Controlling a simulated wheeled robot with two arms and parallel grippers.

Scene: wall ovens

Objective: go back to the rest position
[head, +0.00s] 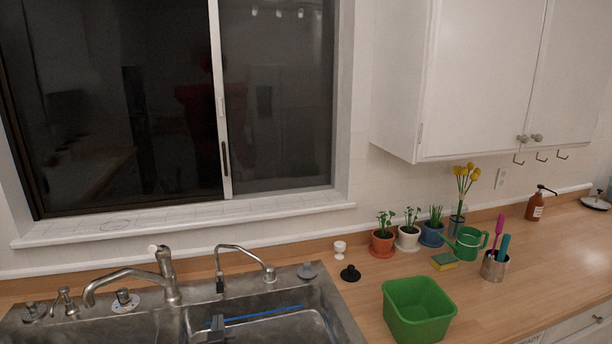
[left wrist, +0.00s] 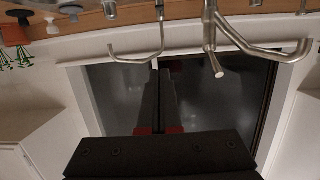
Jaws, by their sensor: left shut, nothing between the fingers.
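My right gripper is in neither view.
The steel sink (head: 341,318) has a tall faucet (head: 166,278) and a thin tap (head: 268,274). To the right stand a green tub (head: 418,312), potted plants (head: 408,236), a watering can (head: 468,244) and a brush cup (head: 494,267). A cabinet (head: 480,80) hangs above.

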